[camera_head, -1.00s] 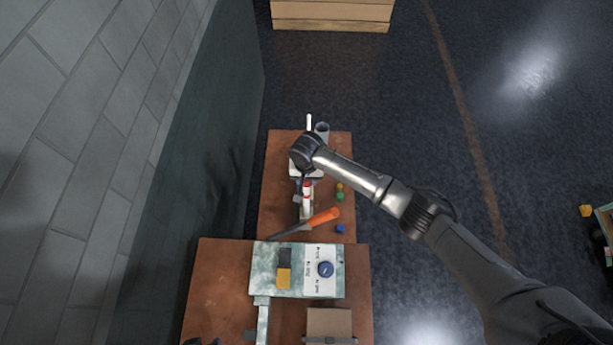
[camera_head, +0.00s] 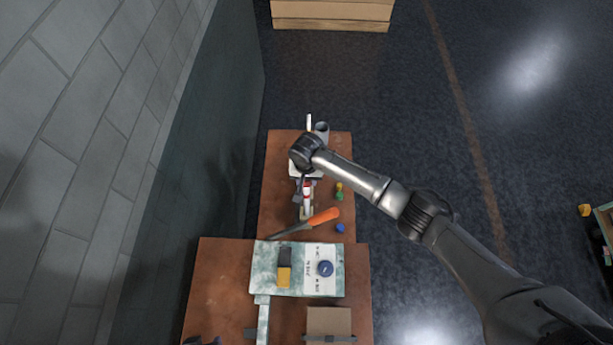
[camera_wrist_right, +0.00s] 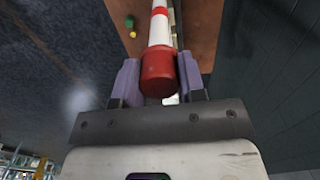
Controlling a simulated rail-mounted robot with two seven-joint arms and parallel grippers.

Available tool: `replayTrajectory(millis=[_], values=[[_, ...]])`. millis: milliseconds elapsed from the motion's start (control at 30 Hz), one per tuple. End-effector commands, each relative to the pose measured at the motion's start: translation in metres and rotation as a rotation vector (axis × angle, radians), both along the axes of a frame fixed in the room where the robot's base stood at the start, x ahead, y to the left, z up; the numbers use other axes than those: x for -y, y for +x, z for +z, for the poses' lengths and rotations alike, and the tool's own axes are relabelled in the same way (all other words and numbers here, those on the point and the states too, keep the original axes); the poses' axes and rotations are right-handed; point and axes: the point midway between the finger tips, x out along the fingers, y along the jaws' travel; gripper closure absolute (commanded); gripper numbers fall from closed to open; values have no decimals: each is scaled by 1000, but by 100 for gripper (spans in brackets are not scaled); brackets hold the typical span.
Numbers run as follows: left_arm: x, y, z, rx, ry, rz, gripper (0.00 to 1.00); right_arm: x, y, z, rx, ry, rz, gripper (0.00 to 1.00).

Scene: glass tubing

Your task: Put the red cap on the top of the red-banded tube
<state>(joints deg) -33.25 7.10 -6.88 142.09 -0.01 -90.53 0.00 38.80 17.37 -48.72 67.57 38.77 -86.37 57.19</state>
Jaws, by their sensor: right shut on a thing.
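In the right wrist view my right gripper (camera_wrist_right: 160,84) is shut on the red cap (camera_wrist_right: 158,68), with a purple finger on each side of it. The white tube with a red band (camera_wrist_right: 159,27) runs straight on from the cap's far end. The cap looks in line with the tube and touching it; how far it is seated I cannot tell. In the head view the right gripper (camera_head: 304,186) is small and partly under my arm, over the far table. The tube (camera_head: 307,205) shows there as a pale strip.
An orange-handled tool (camera_head: 322,217) lies just in front of the tube. Green (camera_head: 339,196) and blue (camera_head: 340,228) small pieces lie to the right. A grey cup (camera_head: 322,128) stands at the back. A panel with a blue knob (camera_head: 325,268) is on the near table.

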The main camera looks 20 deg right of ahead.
Motion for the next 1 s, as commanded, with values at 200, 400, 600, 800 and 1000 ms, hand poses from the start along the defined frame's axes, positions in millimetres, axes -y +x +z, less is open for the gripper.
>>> replayTrajectory(millis=[200, 400, 600, 800, 1000], values=[[-1, 0, 0, 0, 4, -2, 46, 0, 0, 0, 0, 0, 0, 84], [-1, 0, 0, 0, 2, -1, 46, 0, 0, 0, 0, -1, -1, 84], [1, 0, 0, 0, -4, 3, 46, 0, 0, -1, 0, -1, -1, 84], [3, 0, 0, 0, -11, 7, 46, 0, 0, -4, 0, -1, -1, 84], [3, 0, -1, 0, -11, 7, 46, 0, 0, -8, 1, -1, -1, 84]])
